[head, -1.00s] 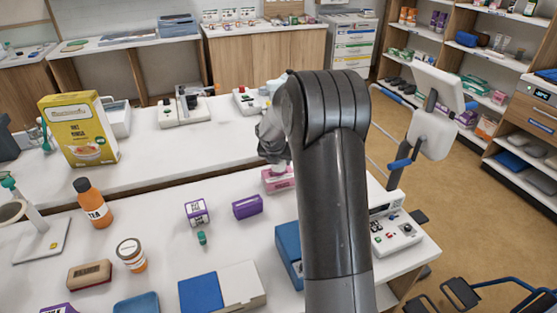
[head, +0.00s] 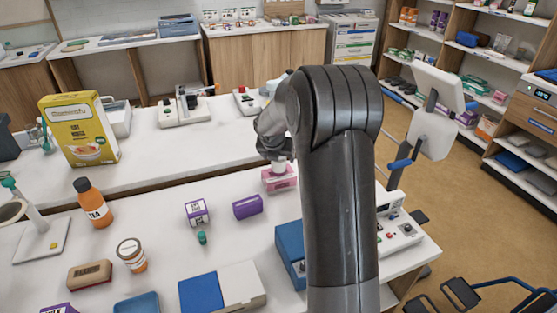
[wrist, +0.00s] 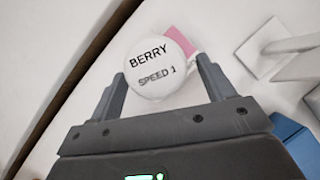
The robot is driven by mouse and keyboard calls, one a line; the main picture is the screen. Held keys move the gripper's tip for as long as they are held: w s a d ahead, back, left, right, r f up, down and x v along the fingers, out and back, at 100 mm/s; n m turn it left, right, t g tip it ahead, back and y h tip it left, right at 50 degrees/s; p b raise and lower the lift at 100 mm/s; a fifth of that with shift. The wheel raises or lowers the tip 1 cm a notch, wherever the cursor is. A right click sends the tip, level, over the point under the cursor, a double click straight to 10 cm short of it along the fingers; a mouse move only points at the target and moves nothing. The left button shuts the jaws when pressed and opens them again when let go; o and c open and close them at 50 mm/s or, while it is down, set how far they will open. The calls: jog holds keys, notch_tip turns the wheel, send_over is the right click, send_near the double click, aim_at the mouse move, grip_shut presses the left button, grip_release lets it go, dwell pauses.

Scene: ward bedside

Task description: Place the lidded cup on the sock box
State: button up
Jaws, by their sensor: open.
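The lidded cup (wrist: 162,66) shows its round white lid, marked "BERRY SPEED 1", in the wrist view. My gripper (wrist: 164,78) is open, with one finger on each side of the lid. A pink and white box (wrist: 184,44), probably the sock box, shows partly behind the lid. In the head view this pink box (head: 279,182) stands on the near table, with a pale part of what looks like the cup just above it. The cup appears to stand on the box, but its base is hidden. My arm hides much of the gripper there.
A purple box (head: 247,207) and a purple-white box (head: 197,212) stand left of the pink box. A blue box (head: 289,248) is in front, partly behind my arm. An orange tea bottle (head: 92,203) and a jar (head: 131,254) stand further left.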

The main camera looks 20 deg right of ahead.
jog(key=s+a+r+m, duration=0.3)
jog(key=s+r+m, duration=0.1)
jog(key=s+r, duration=0.25)
jog(key=s+a+r+m, duration=0.3)
jog(key=s+r, duration=0.3)
jog(key=r, duration=0.1)
jog(key=s+a+r+m+y, duration=0.1)
jog(key=s+a+m, duration=0.2)
jog(key=s+m, duration=0.8)
jog(key=s+a+r+m+y, duration=0.1)
jog(key=s+a+m, duration=0.3)
jog(key=s+m, duration=0.7)
jog(key=s+y, duration=0.1)
jog(key=s, duration=0.4)
jog(key=shift+s+t, duration=0.2)
jog(key=shift+t, duration=0.1)
